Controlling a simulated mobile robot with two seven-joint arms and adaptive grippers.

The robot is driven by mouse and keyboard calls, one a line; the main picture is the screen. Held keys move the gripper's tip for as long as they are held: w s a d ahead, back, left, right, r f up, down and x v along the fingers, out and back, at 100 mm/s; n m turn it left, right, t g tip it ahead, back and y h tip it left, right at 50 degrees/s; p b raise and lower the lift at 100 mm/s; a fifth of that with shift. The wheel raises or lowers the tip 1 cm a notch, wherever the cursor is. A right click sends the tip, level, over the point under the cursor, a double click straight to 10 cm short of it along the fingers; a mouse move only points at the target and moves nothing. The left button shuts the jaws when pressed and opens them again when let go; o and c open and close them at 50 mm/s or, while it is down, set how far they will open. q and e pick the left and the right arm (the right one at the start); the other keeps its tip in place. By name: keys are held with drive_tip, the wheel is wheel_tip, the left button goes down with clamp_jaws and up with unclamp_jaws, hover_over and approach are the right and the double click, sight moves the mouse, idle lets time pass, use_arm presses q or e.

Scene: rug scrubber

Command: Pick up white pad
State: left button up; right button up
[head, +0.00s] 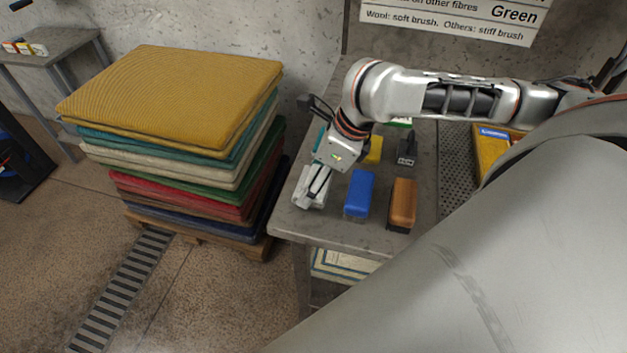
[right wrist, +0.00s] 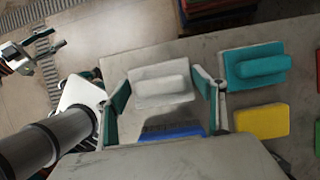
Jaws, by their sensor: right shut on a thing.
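The white pad (head: 309,199) is a pale block with a raised grip, at the left edge of the grey table. In the right wrist view the white pad (right wrist: 162,86) lies between the two fingers. My right gripper (head: 318,187) reaches down from above and is shut on the pad's sides; it also shows in the right wrist view (right wrist: 162,92). The gripper partly hides the pad in the head view, and I cannot tell whether the pad touches the table. A grey and black part at the upper left of the wrist view may be my left gripper (right wrist: 32,48); its jaws are unclear.
Beside the pad stand a blue brush (head: 359,192) and a brown brush (head: 403,203). A teal pad (right wrist: 256,65), a yellow sponge (right wrist: 261,121) and a dark block (head: 407,152) are near. A tall stack of folded rugs (head: 170,95) stands left of the table (head: 335,231).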

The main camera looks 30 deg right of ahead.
sight(313, 175)
wheel_tip(313, 175, up, 19)
drive_tip(key=p, duration=0.5)
drive_tip(key=shift+o, duration=1.3)
drive_tip(key=shift+c, duration=0.9)
drive_tip(key=shift+f, duration=0.1)
